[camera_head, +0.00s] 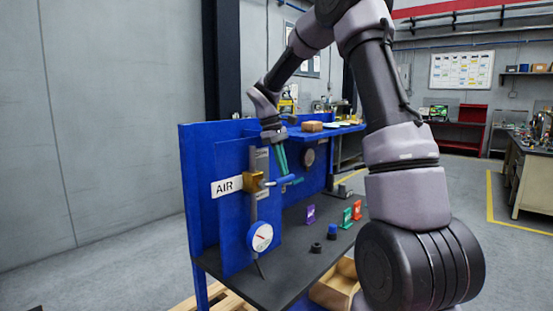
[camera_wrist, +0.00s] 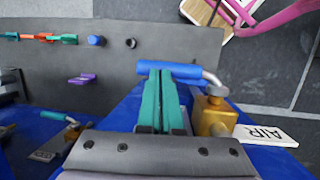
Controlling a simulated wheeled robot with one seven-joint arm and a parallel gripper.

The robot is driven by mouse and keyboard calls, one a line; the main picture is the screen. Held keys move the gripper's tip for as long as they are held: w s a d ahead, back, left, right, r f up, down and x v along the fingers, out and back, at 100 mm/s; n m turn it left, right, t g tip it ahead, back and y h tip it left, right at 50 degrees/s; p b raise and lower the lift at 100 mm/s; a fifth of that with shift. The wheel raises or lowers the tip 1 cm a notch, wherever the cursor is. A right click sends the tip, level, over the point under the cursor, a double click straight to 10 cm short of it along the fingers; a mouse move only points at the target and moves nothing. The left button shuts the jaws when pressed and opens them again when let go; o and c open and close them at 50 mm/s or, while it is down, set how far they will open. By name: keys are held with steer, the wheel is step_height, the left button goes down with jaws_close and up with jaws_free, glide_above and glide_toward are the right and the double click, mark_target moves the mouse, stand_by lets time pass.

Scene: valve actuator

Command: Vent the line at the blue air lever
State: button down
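The blue air lever (camera_head: 284,180) sticks out to the right from a brass valve body (camera_head: 253,182), beside the white AIR sign (camera_head: 226,187) on the blue panel. In the wrist view the lever's blue grip (camera_wrist: 168,70) lies crosswise at my fingertips, joined by a bent metal stem to the brass valve (camera_wrist: 212,117). My gripper (camera_head: 282,168) points down with green fingers just above the lever. In the wrist view its fingers (camera_wrist: 163,82) are together with only a thin line between them, and nothing shows between them. I cannot tell whether the tips touch the lever.
A round gauge (camera_head: 262,237) sits below the valve. The dark bench top (camera_head: 275,283) carries purple, green and red tags and small knobs. A shelf (camera_head: 345,129) with a brown block is behind. In the wrist view another valve lever (camera_wrist: 58,117) is at lower left.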

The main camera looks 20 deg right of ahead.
steer(key=shift+d+f, duration=0.1)
stand_by(0.3)
steer(key=v, duration=1)
step_height(320, 180, up, 4)
steer(key=m+t, duration=0.1)
glide_above(281, 181)
steer(key=s+d+m+t+y, duration=0.1)
steer(key=s+m+t+y, duration=0.3)
steer(key=s, duration=1.7)
steer(key=shift+s+d+f+m+t+y, duration=0.35)
steer(key=shift+m+t, duration=1.65)
steer(key=shift+m, duration=0.9)
steer(key=shift+a, duration=0.15)
